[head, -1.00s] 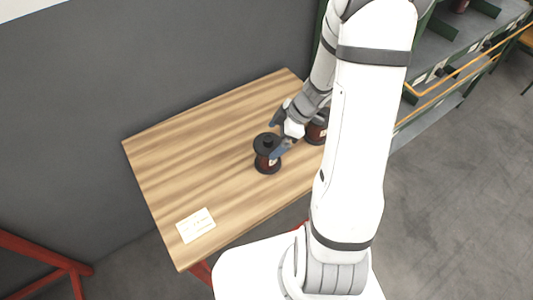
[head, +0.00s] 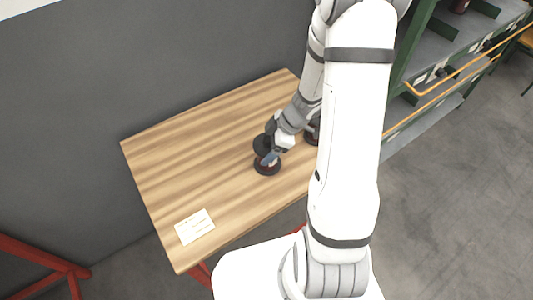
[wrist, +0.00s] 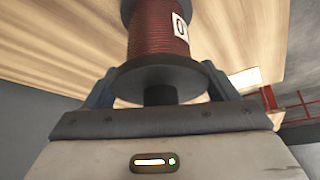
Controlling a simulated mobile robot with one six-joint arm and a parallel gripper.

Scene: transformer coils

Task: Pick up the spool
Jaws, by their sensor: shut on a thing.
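The spool (head: 266,168) has black end flanges and a dark red winding. It stands on the wooden table in the head view, partly hidden by my gripper (head: 268,152). In the wrist view the spool (wrist: 157,30) shows its red coil, a white label with a dark mark, and a black flange with a short hub facing my palm. My gripper's fingers (wrist: 158,90) lie on both sides of the spool, shut on it. Their tips are hidden behind the flange.
A second dark spool (head: 312,134) stands on the table (head: 165,170) to the right, partly hidden by my arm. A pale card (head: 194,226) lies at the near left corner. Green shelving (head: 425,75) with an orange rail is at the right. A grey wall borders the table's far side.

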